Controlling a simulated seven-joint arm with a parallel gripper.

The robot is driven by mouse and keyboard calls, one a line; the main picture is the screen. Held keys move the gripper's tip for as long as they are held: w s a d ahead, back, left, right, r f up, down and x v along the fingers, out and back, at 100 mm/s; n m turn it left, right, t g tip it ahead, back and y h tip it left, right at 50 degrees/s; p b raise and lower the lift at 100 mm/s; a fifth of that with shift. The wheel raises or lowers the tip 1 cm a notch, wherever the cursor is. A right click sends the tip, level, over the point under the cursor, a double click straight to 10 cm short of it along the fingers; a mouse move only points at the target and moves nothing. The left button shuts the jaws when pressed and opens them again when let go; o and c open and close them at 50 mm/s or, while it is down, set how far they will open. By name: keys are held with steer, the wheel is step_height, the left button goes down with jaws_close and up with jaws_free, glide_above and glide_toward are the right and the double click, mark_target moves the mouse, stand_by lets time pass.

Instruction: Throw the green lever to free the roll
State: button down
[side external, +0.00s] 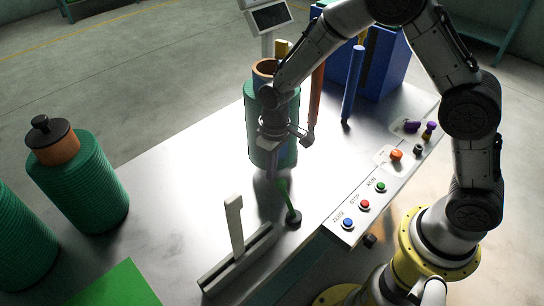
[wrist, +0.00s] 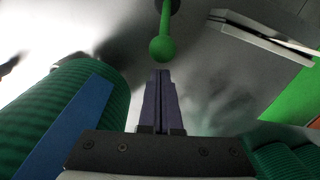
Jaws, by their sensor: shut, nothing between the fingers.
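The green lever (side external: 287,200) stands on the metal table on a dark round base, leaning slightly left in the side external view. In the wrist view its round green knob (wrist: 162,49) shows just beyond my fingertips, with a small gap in the picture. My gripper (side external: 271,178) is shut and empty, beside the top of the lever. Its closed dark fingers (wrist: 161,75) point at the knob in the wrist view. The green netting roll (side external: 258,140) stands upright behind my gripper, partly hidden by my wrist. In the wrist view the roll (wrist: 105,75) fills the left, with a blue strip (wrist: 65,130).
A grey slotted rail with an upright plate (side external: 235,222) stands left of the lever. A button panel (side external: 349,222) lies to the right. Blue (side external: 352,85) and orange (side external: 317,95) posts rise behind. More green rolls (side external: 85,190) stand at the left.

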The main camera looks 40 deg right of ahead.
steer(key=shift+f, duration=0.85)
steer(key=shift+s+r, duration=0.3)
steer(key=shift+s, duration=0.1)
